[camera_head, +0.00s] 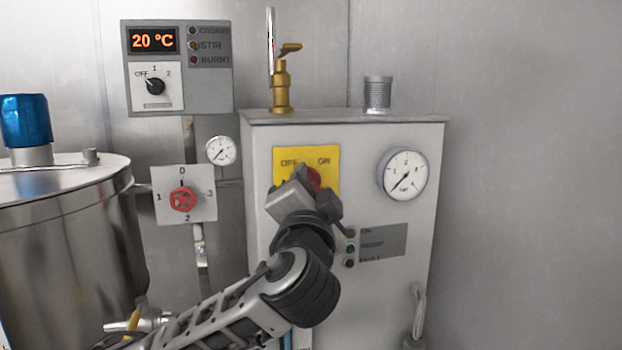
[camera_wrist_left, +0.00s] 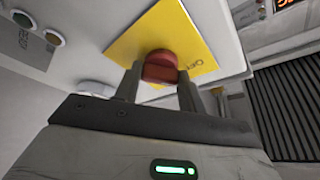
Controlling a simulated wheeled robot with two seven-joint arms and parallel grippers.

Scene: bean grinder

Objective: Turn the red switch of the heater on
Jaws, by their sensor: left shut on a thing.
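The heater (camera_head: 270,215) is a pale grey cabinet in the middle of the head view. Its yellow plate (camera_head: 331,155) reads OFF at left and ON at right. The red switch (camera_head: 314,179) sits on this plate, partly hidden behind my left gripper (camera_head: 306,192). In the left wrist view the red switch (camera_wrist_left: 160,67) is between the two fingers of my left gripper (camera_wrist_left: 158,78), which is shut on it. The yellow plate (camera_wrist_left: 190,42) lies behind it. I cannot tell the switch's exact angle. My right gripper is not in view.
A pressure gauge (camera_head: 404,174) and a panel of small lights (camera_head: 382,241) are on the heater's front. A red valve knob (camera_head: 183,198), a 20 °C display box (camera_head: 177,66) and a steel tank (camera_head: 70,250) with a blue top (camera_head: 25,119) stand to the left.

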